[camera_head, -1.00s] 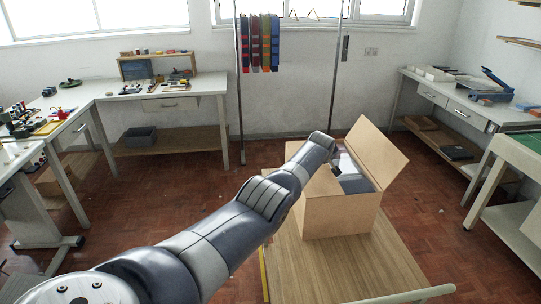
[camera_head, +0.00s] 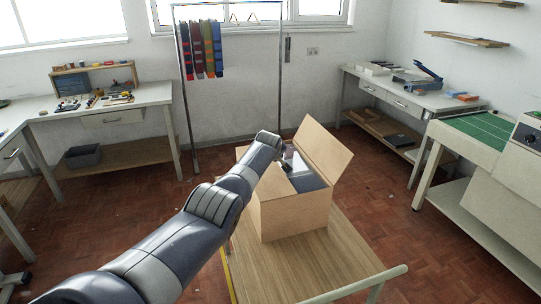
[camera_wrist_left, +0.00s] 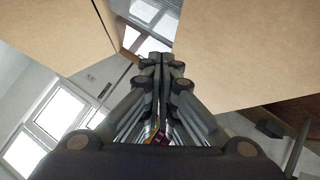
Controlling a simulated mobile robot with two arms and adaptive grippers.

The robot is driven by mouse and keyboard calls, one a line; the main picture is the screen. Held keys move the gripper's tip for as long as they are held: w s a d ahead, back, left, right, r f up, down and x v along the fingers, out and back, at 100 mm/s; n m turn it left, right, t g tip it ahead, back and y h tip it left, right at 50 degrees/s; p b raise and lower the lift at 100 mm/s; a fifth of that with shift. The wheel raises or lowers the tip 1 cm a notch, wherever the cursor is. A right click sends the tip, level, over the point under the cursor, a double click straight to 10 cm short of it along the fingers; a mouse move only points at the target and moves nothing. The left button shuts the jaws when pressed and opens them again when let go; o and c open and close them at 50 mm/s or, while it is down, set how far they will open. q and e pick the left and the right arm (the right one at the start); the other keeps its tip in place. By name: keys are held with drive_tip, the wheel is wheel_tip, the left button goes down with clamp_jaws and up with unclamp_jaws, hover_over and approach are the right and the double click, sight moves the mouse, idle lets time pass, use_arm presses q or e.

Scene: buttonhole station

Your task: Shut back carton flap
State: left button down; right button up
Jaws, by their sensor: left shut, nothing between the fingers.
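The open cardboard carton (camera_head: 293,215) stands on a wooden-topped table. One large flap (camera_head: 326,152) stands up and leans outward on its right side. A flatter flap (camera_head: 274,186) shows at its left, beside my left arm. Grey and dark contents show inside. My left arm reaches to the carton's far left side and hides the far edge there; its gripper is mostly hidden in the head view. In the left wrist view my left gripper (camera_wrist_left: 163,60) is shut and empty, between a cardboard panel at left (camera_wrist_left: 60,30) and another at right (camera_wrist_left: 240,50). My right gripper is not in view.
The carton's table (camera_head: 300,270) has bare top in front and a pale rail (camera_head: 355,287) at its near end. A workbench (camera_head: 130,108) stands at left and a side bench (camera_head: 400,95) at right. A rack with coloured strips (camera_head: 202,48) stands behind. Red floor lies between.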

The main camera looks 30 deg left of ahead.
use_arm(q)
drive_tip(key=shift+s, duration=0.1)
drive_tip(key=v, duration=1.1)
drive_tip(key=shift+s+d+r, duration=0.2)
drive_tip(key=shift+s, duration=0.1)
idle(0.3)
